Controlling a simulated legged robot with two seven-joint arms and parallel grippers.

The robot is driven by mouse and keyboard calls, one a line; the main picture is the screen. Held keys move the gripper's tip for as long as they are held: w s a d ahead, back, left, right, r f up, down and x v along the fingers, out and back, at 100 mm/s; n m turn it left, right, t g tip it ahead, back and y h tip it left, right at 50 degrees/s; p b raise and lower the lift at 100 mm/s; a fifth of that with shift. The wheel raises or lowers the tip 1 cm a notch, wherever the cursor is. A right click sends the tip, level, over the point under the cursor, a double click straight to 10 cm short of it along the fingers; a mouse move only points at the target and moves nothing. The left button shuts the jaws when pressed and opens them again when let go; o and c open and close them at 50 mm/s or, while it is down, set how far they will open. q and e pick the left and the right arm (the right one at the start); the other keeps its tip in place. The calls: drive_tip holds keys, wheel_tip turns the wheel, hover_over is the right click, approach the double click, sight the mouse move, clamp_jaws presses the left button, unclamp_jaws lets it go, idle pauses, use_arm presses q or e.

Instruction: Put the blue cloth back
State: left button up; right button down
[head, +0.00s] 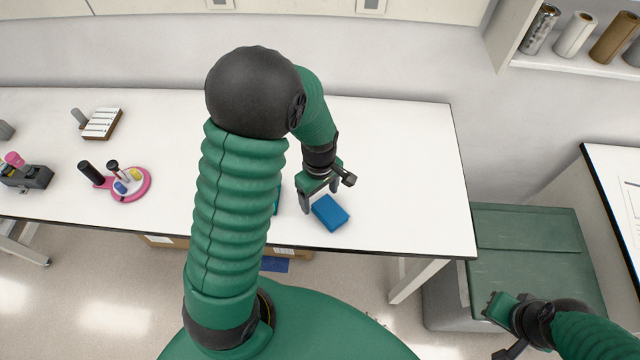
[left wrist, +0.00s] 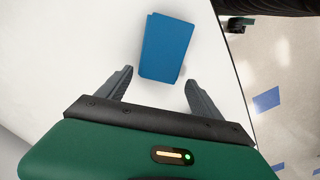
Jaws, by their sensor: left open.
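The blue cloth (head: 331,213) is a folded, flat rectangular block on the white table, near its front edge. My left gripper (head: 321,197) is open just above and behind it. In the left wrist view the blue cloth (left wrist: 165,47) lies ahead of the open fingers (left wrist: 160,78), its near end about level with the tips. Nothing is held between the fingers, and I cannot tell their exact height over the table.
The white table (head: 400,150) is clear right of the cloth. A teal edge (head: 277,197) shows beside my left arm, mostly hidden. A pink tray (head: 128,196) with small items, a white-topped rack (head: 102,123) and a dark holder (head: 28,178) stand at left. A green-topped bin (head: 535,240) is right.

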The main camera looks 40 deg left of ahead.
sight(320, 201)
use_arm(q)
wheel_tip(320, 201, up, 9)
drive_tip(key=s+d+f+m+t, duration=0.1)
drive_tip(key=s+d+m, duration=0.4)
drive_tip(key=m, duration=1)
drive_tip(key=d+t, duration=0.1)
drive_tip(key=d, duration=0.1)
drive_tip(key=shift+s+d+f+t, duration=0.15)
drive_tip(key=shift+d+f+t, duration=0.05)
drive_tip(key=shift+d+t, duration=0.1)
drive_tip(key=shift+w, duration=0.2)
drive_tip(key=shift+s, duration=0.1)
